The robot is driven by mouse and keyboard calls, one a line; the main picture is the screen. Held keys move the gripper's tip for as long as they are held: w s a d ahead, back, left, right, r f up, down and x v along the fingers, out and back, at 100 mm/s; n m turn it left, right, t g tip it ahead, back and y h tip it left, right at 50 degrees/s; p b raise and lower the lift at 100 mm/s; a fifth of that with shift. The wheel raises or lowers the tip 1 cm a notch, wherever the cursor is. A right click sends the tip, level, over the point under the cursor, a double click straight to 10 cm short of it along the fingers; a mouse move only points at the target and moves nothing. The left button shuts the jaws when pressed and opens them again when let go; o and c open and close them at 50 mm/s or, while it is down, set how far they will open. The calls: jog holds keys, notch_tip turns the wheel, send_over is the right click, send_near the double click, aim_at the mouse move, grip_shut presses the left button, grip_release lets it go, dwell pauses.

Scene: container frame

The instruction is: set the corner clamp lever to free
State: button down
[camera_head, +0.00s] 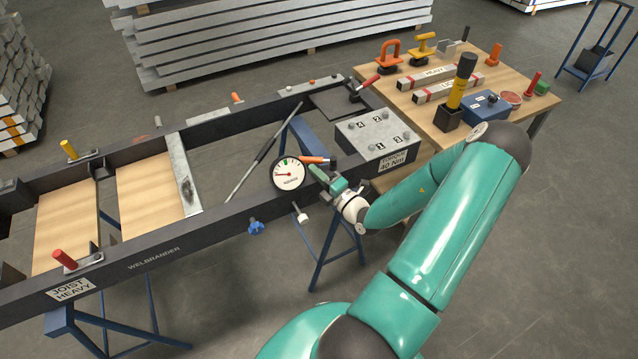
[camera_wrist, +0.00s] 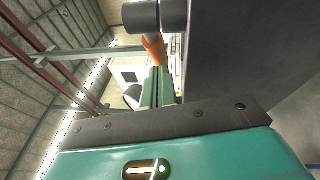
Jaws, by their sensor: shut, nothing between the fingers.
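A red-handled lever (camera_head: 366,83) on a dark clamp body stands at the far right corner of the dark steel frame (camera_head: 225,208). Its handle slants up to the right. An orange-handled part (camera_head: 316,159) sits by the near rail, just behind my gripper (camera_head: 316,171). My gripper is shut and empty beside the round gauge (camera_head: 289,173). In the wrist view, my green fingers (camera_wrist: 157,88) are close together. An orange piece (camera_wrist: 154,46) and dark cylinder (camera_wrist: 155,15) show just past them. I cannot tell whether the fingers touch the orange piece. No free marking is readable.
A grey torque block (camera_head: 377,137) stands on the frame to the right of my gripper. The wooden bench (camera_head: 421,102) behind it holds tools. A thin rod (camera_head: 263,150) slants across the frame opening. A blue knob (camera_head: 256,227) hangs below the near rail.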

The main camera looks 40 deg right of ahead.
jog(key=shift+w+d, duration=0.1)
jog(key=shift+w+d+r, duration=0.1)
jog(key=shift+w+d, duration=0.25)
jog(key=shift+w, duration=0.15)
jog(key=shift+s, duration=0.1)
